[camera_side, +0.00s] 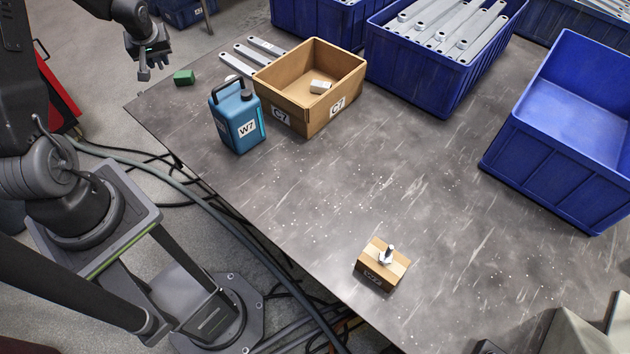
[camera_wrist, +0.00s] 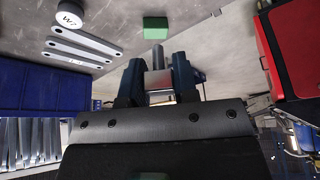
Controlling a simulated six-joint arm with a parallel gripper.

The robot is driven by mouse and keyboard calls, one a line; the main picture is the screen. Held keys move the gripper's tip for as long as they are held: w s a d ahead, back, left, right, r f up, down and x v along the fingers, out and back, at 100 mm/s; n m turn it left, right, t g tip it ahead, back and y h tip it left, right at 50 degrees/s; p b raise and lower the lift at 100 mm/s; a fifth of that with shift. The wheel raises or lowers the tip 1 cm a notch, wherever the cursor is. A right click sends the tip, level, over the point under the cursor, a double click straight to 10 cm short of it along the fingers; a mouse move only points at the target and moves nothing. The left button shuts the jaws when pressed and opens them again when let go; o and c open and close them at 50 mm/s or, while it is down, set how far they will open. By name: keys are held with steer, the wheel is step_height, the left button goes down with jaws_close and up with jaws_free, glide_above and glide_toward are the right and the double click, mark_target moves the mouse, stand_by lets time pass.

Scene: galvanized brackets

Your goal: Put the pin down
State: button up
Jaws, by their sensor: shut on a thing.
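My gripper (camera_side: 151,68) is at the upper left in the side view, above the table's far left corner. In the wrist view my gripper (camera_wrist: 158,82) is shut on a grey metal pin (camera_wrist: 158,56), whose end sticks out past the fingers. The pin is too small to make out clearly in the side view. A green block (camera_side: 184,77) lies on the table just right of my gripper; it also shows ahead of the pin in the wrist view (camera_wrist: 156,27). I cannot tell if the pin touches anything.
A round white-topped thing (camera_wrist: 68,17) and several flat brackets (camera_wrist: 83,49) lie nearby. A blue canister (camera_side: 237,118) and open cardboard box (camera_side: 292,112) stand to the right. A small carton (camera_side: 369,272) carries a shiny metal piece (camera_side: 387,255). Blue bins (camera_side: 420,80) line the back. The middle is clear.

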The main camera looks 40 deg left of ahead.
steer(key=w+d+r+m, duration=0.1)
steer(key=w+d+r, duration=0.15)
steer(key=d, duration=0.25)
steer(key=w+d+r+m+t+h, duration=0.1)
steer(key=w+d+r+m, duration=0.15)
steer(key=d, duration=0.25)
steer(key=w+d+r+m, duration=0.1)
steer(key=w+d+r, duration=0.1)
steer(key=w+d, duration=0.25)
steer(key=m+h, duration=0.5)
steer(key=m, duration=0.7)
glide_above(402, 203)
steer(key=s+a, duration=0.1)
steer(key=shift+t, duration=0.3)
steer(key=f, duration=1.9)
steer(key=shift+s+a, duration=0.15)
steer(key=shift+a, duration=0.05)
steer(key=shift+d+f, duration=0.3)
steer(key=shift+d, duration=0.1)
steer(key=shift+f, duration=1.95)
steer(key=shift+f, duration=0.1)
